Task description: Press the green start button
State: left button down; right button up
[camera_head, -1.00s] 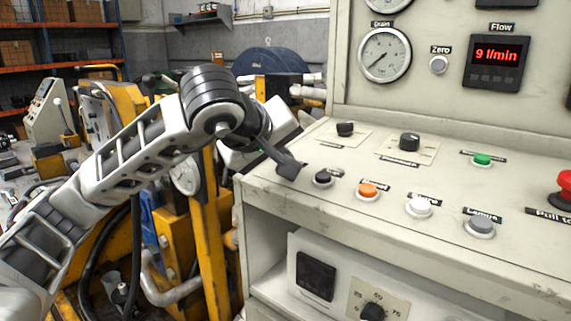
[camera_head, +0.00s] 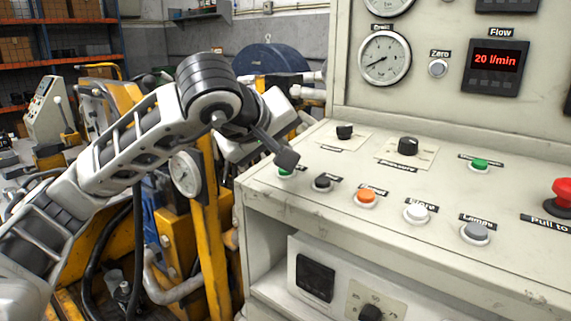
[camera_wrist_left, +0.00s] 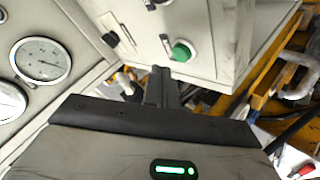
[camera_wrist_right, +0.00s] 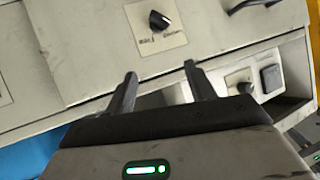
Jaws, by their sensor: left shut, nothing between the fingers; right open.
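A green button (camera_head: 286,172) sits at the left end of the front button row on the sloped panel. Its label is mostly hidden in the head view. The green button also shows in the left wrist view (camera_wrist_left: 181,51), just beyond the fingertips. My left gripper (camera_head: 287,158) is shut and empty, its tips just above the button and partly covering it; they look slightly apart from it. A second green button (camera_head: 480,163) is farther back on the panel. My right gripper (camera_wrist_right: 160,76) is open and empty, seen only in its wrist view, facing a black knob (camera_wrist_right: 159,20).
Black (camera_head: 323,182), orange (camera_head: 366,195), white (camera_head: 416,212) and grey (camera_head: 475,231) buttons continue the row. A red mushroom button (camera_head: 562,194) is at the right. The flow display (camera_head: 496,60) reads 20 l/min. Yellow machinery (camera_head: 202,230) stands left of the bench.

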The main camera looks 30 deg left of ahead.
pick_arm(q)
jog(key=r+p, duration=0.1)
jog(key=r, duration=0.1)
jog(key=r+p, duration=0.1)
jog(key=r, duration=0.1)
jog(key=shift+s+p, duration=0.35)
dwell(0.4)
